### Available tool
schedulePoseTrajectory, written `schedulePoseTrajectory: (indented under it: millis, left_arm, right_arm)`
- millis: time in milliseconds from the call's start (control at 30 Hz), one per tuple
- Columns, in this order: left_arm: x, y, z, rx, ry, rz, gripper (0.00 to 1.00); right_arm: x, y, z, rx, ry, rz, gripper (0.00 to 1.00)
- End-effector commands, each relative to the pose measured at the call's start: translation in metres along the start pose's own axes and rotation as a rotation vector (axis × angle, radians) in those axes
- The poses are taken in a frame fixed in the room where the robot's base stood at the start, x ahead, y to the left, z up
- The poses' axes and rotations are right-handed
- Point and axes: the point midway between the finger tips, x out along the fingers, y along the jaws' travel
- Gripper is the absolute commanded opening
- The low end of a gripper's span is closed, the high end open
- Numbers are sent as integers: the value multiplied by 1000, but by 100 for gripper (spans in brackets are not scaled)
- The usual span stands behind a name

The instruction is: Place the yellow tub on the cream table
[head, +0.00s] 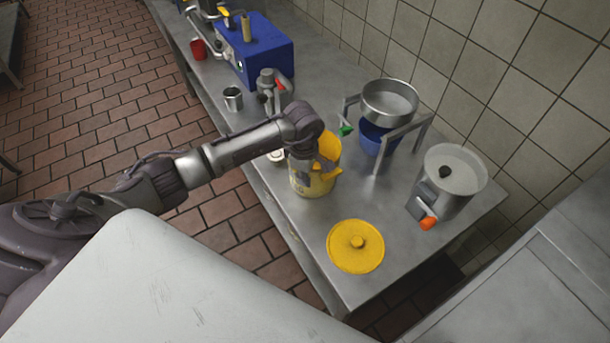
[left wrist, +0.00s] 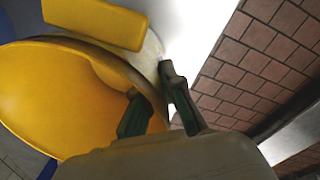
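The yellow tub (head: 318,182) is upright at the steel table in the head view, its top uncovered and a label on its side. My left gripper (head: 303,160) is at the tub's left side. In the left wrist view the tub's yellow inside (left wrist: 60,100) fills the left. One green-padded finger is inside the rim and the other outside, close together with the tub wall between them, so my left gripper (left wrist: 156,98) looks shut on the wall. Whether the tub's base touches the table cannot be told. My right gripper is not in view.
A yellow lid (head: 356,258) lies on the steel table (head: 305,235) in front of the tub. A steel bowl on a stand (head: 390,100), a blue container (head: 378,138) and a grey pot (head: 455,180) stand to the right. A blue machine (head: 262,50) stands behind. A pale surface (head: 170,290) is in front.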

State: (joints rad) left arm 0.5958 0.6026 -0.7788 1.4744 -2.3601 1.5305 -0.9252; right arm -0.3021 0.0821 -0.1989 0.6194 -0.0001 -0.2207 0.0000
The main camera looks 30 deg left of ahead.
Motion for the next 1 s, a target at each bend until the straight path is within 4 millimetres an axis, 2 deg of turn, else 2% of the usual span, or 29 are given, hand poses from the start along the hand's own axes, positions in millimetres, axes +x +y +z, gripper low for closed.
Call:
schedulePoseTrajectory:
  millis: [33,100,133,367,467,533,667,1000]
  left_arm:
    - [0,0,0,0,0,0,19]
    - [0,0,0,0,0,-1,30]
    - [0,0,0,0,0,-1,31]
    - [0,0,0,0,0,-1,31]
    - [-4,0,0,0,-1,-1,31]
    - [-9,1,0,1,0,3,31]
    - [-31,2,-1,2,1,6,31]
    - [-100,1,0,1,0,4,31]
  right_arm:
    - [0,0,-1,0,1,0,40]
    - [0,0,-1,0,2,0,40]
    - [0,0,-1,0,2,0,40]
    - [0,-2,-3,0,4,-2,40]
    - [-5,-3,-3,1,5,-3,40]
    - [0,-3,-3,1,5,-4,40]
    - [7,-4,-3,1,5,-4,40]
    - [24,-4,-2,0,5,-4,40]
